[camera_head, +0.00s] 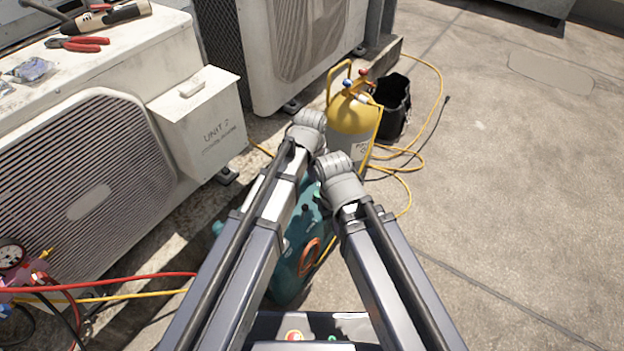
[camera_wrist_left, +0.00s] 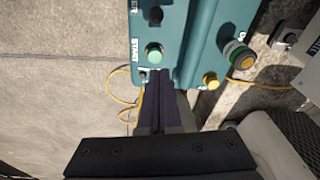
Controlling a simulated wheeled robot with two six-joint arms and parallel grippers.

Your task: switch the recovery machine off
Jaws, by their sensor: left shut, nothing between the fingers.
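The teal recovery machine (camera_head: 293,262) stands on the roof floor, partly hidden behind my two arms in the head view. In the left wrist view its teal panel (camera_wrist_left: 190,40) fills the top middle. A black switch (camera_wrist_left: 155,15) sits beside lettering ending in "ER"; its position is not clear. A green button (camera_wrist_left: 154,52) sits beside the word START. My left gripper (camera_wrist_left: 163,82) is shut and empty, its dark fingers pointing at the panel's edge near START. Contact cannot be told. My right arm shows in the head view, but its gripper is hidden.
A condenser (camera_head: 190,85) with a UNIT 2 box is at left. Red and yellow hoses (camera_head: 120,285) cross lower left. Floor at right is clear.

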